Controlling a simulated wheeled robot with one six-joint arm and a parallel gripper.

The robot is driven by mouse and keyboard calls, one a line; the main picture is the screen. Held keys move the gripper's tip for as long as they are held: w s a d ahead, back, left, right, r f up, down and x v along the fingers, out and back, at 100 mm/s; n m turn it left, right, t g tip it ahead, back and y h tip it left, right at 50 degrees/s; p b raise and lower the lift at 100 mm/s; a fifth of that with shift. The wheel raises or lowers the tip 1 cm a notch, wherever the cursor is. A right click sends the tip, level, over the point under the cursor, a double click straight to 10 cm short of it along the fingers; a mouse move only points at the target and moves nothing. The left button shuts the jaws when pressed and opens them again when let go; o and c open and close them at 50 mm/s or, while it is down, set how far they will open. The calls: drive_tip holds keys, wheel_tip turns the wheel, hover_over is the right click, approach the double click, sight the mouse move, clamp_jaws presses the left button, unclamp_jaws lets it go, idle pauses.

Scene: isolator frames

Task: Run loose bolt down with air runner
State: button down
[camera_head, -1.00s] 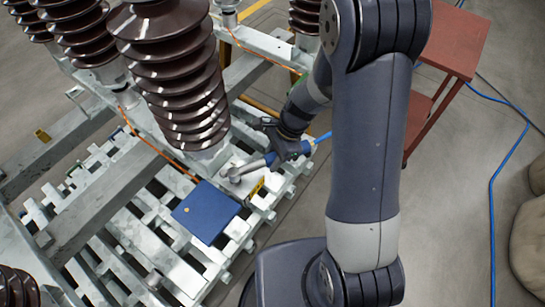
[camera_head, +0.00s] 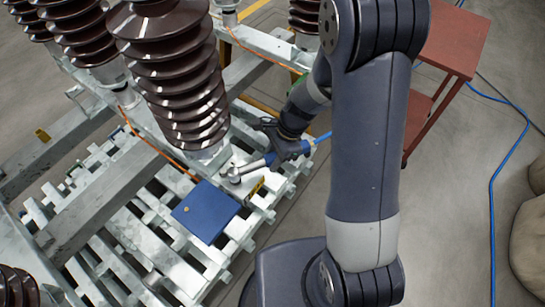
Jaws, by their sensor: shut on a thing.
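The air runner (camera_head: 256,166) has a grey ratchet head and a blue handle, with a blue air hose at its rear end. My gripper (camera_head: 284,148) is shut on the runner's blue handle. The runner's head (camera_head: 234,175) sits low over a light grey plate beside a blue flat box (camera_head: 206,211). The loose bolt cannot be made out; the head may hide it. I cannot tell whether the socket is seated on anything.
Brown ribbed insulators (camera_head: 182,85) stand on a grey steel frame (camera_head: 92,195) close left of the runner. A red cart (camera_head: 447,50) stands at the upper right. The blue hose (camera_head: 494,190) trails over the floor. Open floor lies right of the frame.

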drive_tip(key=shift+r+p, duration=3.1)
drive_tip(key=shift+r, duration=0.45)
drive_tip(key=shift+f, duration=0.15)
